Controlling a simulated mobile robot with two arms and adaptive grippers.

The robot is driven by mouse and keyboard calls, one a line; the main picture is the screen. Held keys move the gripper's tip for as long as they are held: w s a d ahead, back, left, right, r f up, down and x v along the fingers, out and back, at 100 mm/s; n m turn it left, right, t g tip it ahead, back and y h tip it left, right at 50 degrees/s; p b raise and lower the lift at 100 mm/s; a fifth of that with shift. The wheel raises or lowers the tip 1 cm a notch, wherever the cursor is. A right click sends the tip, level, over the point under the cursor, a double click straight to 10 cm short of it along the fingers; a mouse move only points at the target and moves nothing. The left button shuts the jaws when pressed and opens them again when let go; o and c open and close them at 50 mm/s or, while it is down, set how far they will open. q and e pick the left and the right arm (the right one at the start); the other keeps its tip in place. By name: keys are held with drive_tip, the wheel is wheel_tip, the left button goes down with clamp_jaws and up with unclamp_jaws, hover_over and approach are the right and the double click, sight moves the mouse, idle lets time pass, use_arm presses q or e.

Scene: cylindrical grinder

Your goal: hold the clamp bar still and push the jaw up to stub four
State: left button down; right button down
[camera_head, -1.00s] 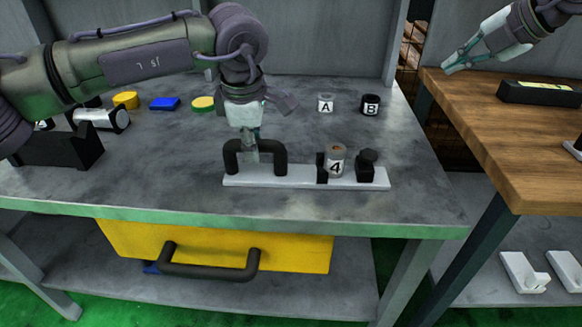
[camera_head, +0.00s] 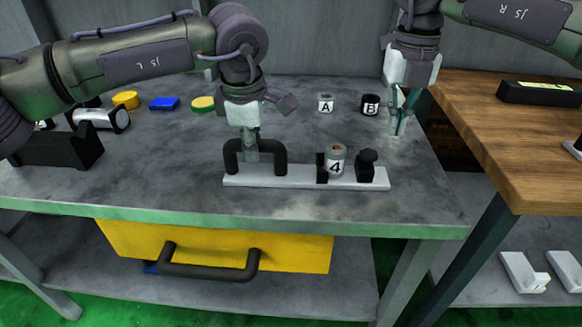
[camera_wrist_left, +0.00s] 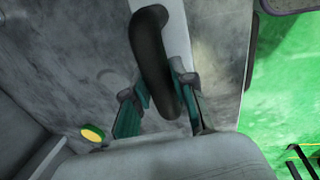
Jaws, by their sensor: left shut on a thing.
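The white clamp bar (camera_head: 275,181) lies on the grey table. My left gripper (camera_head: 251,156) is shut on the black arched handle (camera_head: 231,158) at its left end. The left wrist view shows the handle (camera_wrist_left: 152,50) between my fingers (camera_wrist_left: 160,105). Stub four (camera_head: 336,161), a pale cylinder marked 4, stands upright on the bar beside a black block (camera_head: 321,168) on its left. The black jaw with a knob (camera_head: 369,166) is right of the stub, with a small gap between. My right gripper (camera_head: 397,130) hangs fingers down, behind and right of the jaw, apart from it; its finger gap is unclear.
Cylinders A (camera_head: 325,103) and B (camera_head: 370,105) stand behind the bar, B close to my right gripper. Yellow and blue pieces (camera_head: 164,103) and a black holder (camera_head: 60,147) are at left. A wooden table (camera_head: 500,145) stands at right. Grey tabletop right of the bar is clear.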

hover_over(383, 176)
drive_tip(key=shift+f, duration=3.2)
drive_tip(key=shift+f, duration=1.8)
drive_tip(key=shift+r, duration=0.2)
drive_tip(key=shift+r, duration=1.6)
